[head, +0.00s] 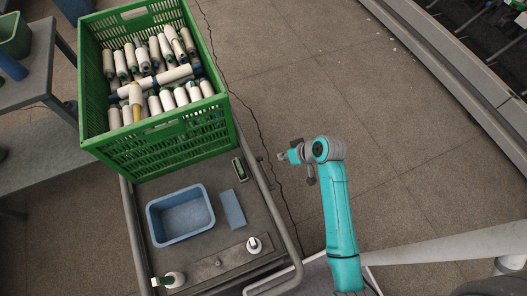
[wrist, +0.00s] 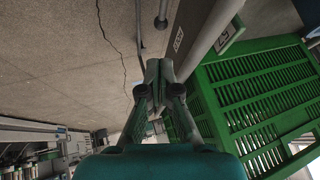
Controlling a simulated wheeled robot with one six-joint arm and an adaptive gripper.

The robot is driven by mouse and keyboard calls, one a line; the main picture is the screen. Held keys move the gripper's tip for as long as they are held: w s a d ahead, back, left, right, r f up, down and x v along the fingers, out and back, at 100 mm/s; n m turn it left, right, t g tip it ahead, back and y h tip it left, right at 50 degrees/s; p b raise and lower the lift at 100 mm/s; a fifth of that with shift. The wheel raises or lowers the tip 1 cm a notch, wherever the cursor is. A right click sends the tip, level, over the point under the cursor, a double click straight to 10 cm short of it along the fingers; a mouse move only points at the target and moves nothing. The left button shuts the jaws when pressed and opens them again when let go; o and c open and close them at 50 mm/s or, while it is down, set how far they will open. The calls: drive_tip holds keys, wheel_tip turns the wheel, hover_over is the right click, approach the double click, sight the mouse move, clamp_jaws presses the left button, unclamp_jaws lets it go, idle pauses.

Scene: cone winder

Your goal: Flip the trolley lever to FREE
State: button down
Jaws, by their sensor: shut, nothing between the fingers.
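My gripper (head: 284,155) is just right of the trolley (head: 207,175) in the head view, beside its right rail. In the wrist view my gripper (wrist: 158,75) has its fingers together with nothing between them. A short dark rod with a rounded end (wrist: 161,20), which looks like the lever, stands just beyond the fingertips, seemingly apart from them. Beside it on the trolley's side is a small pale label (wrist: 178,39), too small to read surely. In the head view a small knob (head: 259,158) shows at the rail; the lever's setting cannot be told.
A green crate (head: 165,139) full of yarn cones stands on the trolley, with a blue bin (head: 181,230), a blue pad (head: 232,209) and single cones nearby. A grey bench (head: 35,70) is at left and a machine (head: 445,75) at right. The floor between is open.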

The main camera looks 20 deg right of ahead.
sight(262, 159)
drive_tip(key=x, duration=1.3)
drive_tip(key=shift+w+a+f, duration=0.1)
drive_tip(key=shift+w+f, duration=0.1)
drive_tip(key=shift+f, duration=0.15)
drive_tip(key=shift+w+f, duration=0.1)
drive_tip(key=shift+f, duration=0.05)
drive_tip(key=s+f+g, duration=0.4)
drive_tip(key=f, duration=0.3)
drive_tip(key=s+f+m+g, duration=0.1)
drive_tip(key=s+f+g, duration=0.3)
drive_tip(key=f, duration=0.3)
drive_tip(key=shift+f+m+g, duration=0.15)
drive_tip(key=shift+m+g, duration=0.15)
drive_tip(key=shift+g, duration=0.1)
idle(0.6)
idle(0.4)
